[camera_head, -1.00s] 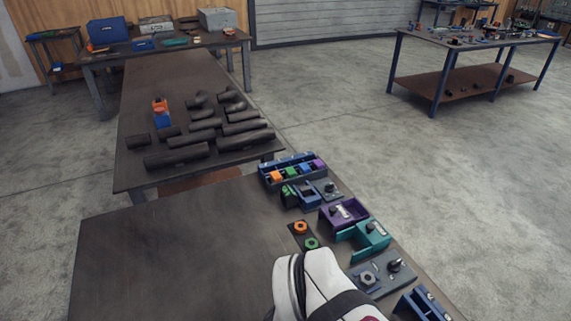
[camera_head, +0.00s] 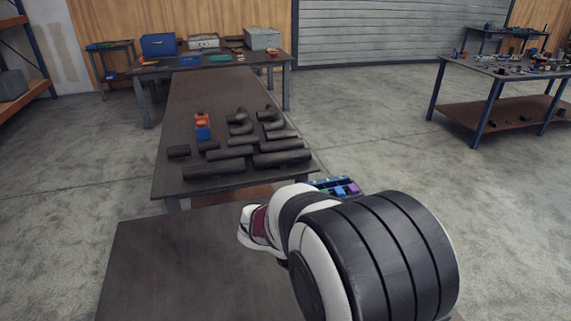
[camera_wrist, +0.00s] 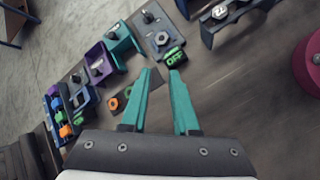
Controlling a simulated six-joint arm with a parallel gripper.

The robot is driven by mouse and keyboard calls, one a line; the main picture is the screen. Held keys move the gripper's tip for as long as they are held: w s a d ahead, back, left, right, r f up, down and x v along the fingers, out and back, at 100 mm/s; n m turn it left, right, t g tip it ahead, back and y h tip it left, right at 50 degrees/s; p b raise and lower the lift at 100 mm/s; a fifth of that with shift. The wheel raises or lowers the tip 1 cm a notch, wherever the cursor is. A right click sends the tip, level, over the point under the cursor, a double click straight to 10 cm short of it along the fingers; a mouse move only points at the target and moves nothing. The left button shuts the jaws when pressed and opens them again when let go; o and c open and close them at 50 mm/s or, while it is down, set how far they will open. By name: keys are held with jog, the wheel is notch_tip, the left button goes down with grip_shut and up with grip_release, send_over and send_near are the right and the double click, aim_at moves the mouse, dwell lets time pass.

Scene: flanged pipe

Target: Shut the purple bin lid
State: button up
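In the wrist view the purple bin (camera_wrist: 97,66) stands in the row of fixtures at upper left, between a teal bin and a blue fixture. A pale label and a dark knob show at it. The view is too small to tell the lid's exact position. My gripper (camera_wrist: 161,72) has two teal fingers, apart with nothing between them. It is over the bench, to the right of the purple bin and not touching it.
The teal bin (camera_wrist: 124,40), a plate with a knob and nut (camera_wrist: 161,38), and a green OFF block (camera_wrist: 172,57) are near the fingertips. A blue fixture (camera_wrist: 80,98) stands beyond the purple bin. Dark pipes (camera_head: 255,155) lie on the far bench. The near bench's left (camera_head: 170,260) is clear.

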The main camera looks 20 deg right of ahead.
jog(key=w+f+n+t+h, duration=0.1)
jog(key=w+f+n, duration=0.1)
jog(key=w+n, duration=0.1)
jog(key=w+d+f+n+t+h, duration=0.1)
jog(key=w+f+n, duration=0.2)
jog(key=w, duration=0.3)
jog(key=w+f+n+t+h, duration=0.1)
jog(key=w+f+n+t, duration=0.1)
jog(key=w+n, duration=0.3)
jog(key=shift+d+f, duration=0.25)
jog(key=shift+f, duration=0.2)
grip_shut()
jog(key=x, duration=0.9)
jog(key=shift+d, duration=0.4)
jog(key=d, duration=0.2)
jog(key=shift+w+d, duration=0.3)
jog(key=shift+w, duration=0.1)
jog(key=shift+w+d, duration=0.2)
jog(key=shift+d, duration=0.45)
jog(key=d, duration=0.7)
